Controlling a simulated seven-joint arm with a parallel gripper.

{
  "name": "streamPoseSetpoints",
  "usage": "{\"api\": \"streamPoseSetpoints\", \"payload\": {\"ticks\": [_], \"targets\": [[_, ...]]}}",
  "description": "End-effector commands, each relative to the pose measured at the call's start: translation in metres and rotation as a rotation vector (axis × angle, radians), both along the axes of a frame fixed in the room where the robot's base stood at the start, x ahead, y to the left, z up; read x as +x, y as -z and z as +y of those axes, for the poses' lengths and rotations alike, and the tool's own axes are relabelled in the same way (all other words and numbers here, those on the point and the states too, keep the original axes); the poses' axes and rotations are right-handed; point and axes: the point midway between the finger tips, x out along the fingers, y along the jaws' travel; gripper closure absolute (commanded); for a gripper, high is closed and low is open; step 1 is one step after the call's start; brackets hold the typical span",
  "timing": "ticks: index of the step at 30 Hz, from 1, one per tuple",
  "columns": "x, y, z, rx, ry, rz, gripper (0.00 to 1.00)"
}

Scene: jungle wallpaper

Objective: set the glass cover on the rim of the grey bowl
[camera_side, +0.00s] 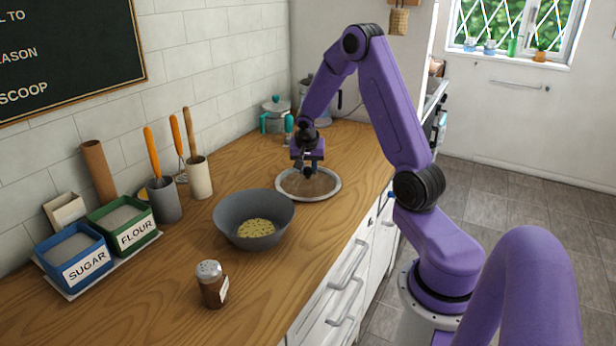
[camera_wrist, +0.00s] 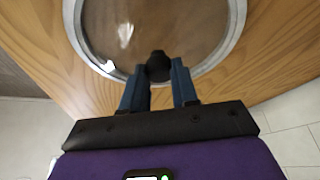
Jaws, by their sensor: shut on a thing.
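The glass cover (camera_side: 325,192) is a clear round lid with a pale metal rim, at the counter's far part behind and right of the bowl. I cannot tell whether the cover rests on the wood or is slightly raised. The grey bowl (camera_side: 235,235) stands open and upright, with yellow pieces (camera_side: 256,228) inside.
A brown shaker (camera_side: 210,285) stands in front of the bowl. Sugar (camera_side: 75,258) and flour (camera_side: 124,224) boxes and utensil pots (camera_side: 199,178) line the wall at left. A teal-handled pot (camera_side: 276,117) is at the back. Bare wood lies along the counter's front edge.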

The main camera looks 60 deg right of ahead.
Motion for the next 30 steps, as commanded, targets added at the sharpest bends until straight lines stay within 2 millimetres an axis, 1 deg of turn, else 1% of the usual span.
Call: {"api": "streamPoseSetpoints", "payload": {"ticks": [5,8,11,12,14,24,30], "targets": [[0.001,-0.005,0.0,-0.001,0.002,-0.004,1.0],[0.001,-0.012,-0.001,-0.002,0.001,-0.004,1.0],[0.001,-0.026,0.0,-0.003,0.001,-0.007,1.0],[0.001,-0.034,0.0,-0.003,0.002,-0.008,1.0],[-0.005,-0.042,0.004,-0.003,0.0,-0.006,1.0],[-0.045,-0.096,0.03,-0.002,-0.001,-0.007,1.0],[-0.075,-0.11,0.05,-0.002,-0.001,-0.005,1.0]]}}
